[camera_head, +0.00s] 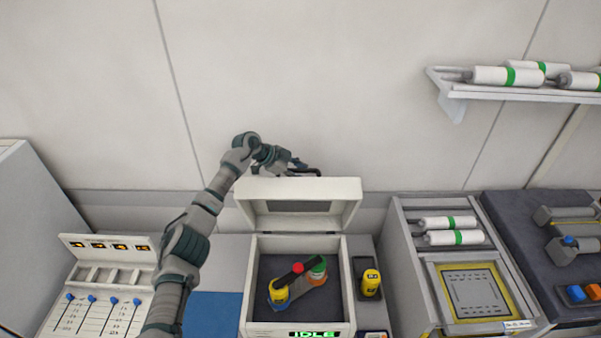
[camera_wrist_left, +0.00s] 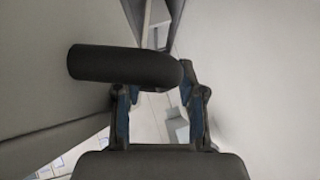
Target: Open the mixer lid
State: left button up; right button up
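The mixer (camera_head: 348,285) is a white box with its lid (camera_head: 345,188) raised, tilted up at the back. Inside are a dark rotor with a red knob (camera_head: 297,267), a yellow jar (camera_head: 278,292) and a green-topped jar (camera_head: 318,268). The lid's dark handle (camera_head: 308,171) shows at its top edge. My left gripper (camera_head: 292,166) is at this handle. In the left wrist view, the dark handle bar (camera_wrist_left: 125,62) crosses in front of the fingers of my left gripper (camera_wrist_left: 158,95), which stand apart; the left fingertip is hidden behind it. My right gripper is not in view.
A screen on the mixer's front reads IDLE (camera_head: 314,334). A yellow jar (camera_head: 371,282) stands to its right. A printer-like station (camera_head: 405,270) with white rollers is further right. A wall shelf (camera_head: 470,90) holds more rollers. A panel with blue sliders (camera_head: 105,300) stands left.

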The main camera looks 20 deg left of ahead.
pick_arm(q)
jog(key=v, duration=1.1)
jog(key=shift+a+r, duration=0.2)
jog(key=shift+a, duration=0.1)
